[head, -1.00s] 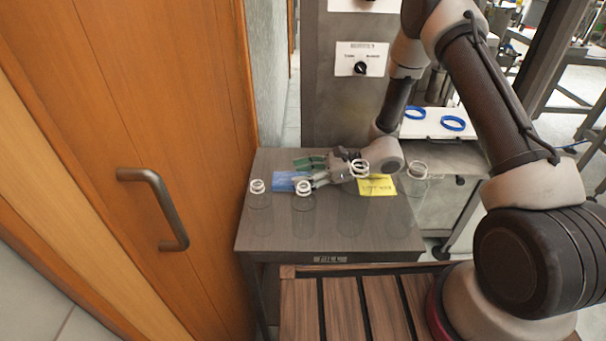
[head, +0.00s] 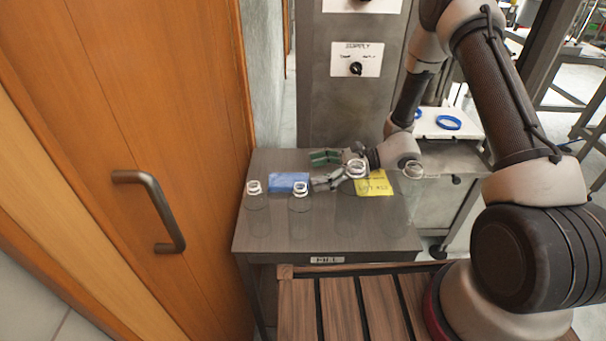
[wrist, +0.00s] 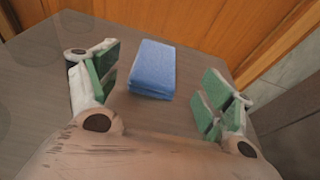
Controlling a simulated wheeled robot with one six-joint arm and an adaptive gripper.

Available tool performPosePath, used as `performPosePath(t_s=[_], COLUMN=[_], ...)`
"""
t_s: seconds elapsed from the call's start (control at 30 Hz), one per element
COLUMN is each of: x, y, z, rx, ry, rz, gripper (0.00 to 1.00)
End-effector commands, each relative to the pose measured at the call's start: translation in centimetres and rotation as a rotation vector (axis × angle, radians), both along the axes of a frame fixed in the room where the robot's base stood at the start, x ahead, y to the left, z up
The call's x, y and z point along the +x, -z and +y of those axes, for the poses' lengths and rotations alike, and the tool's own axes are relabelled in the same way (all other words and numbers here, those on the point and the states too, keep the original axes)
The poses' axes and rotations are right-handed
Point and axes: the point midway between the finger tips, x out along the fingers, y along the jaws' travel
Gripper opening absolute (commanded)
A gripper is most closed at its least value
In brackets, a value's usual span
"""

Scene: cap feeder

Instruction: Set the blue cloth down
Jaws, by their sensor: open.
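The blue cloth (head: 289,182) lies folded flat on the dark grey table (head: 290,235), near its back left corner. In the wrist view the cloth (wrist: 153,68) rests on the table beyond my fingertips, midway between them and apart from both. My gripper (head: 322,170) is open and empty, its green-padded fingers spread to the right of the cloth. The gap between the fingers also shows in the wrist view (wrist: 160,92).
Clear jars with white ring necks stand on the table, one (head: 300,190) just in front of the cloth, another (head: 254,188) at left. A yellow note (head: 375,184) lies at right. A wooden door (head: 150,120) borders the left.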

Motion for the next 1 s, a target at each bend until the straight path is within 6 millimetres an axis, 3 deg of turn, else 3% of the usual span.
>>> performPosePath(t_s=[0.1,0.33,1.0], x=[0.0,-0.2,-0.3], y=[-0.8,-1.7,-1.8], z=[-2.7,-5.8,-6.4], rx=[0.0,0.0,0.0], ry=[0.004,0.001,-0.001], rz=[-0.001,0.001,0.0], gripper=[0.81,0.81,0.81])
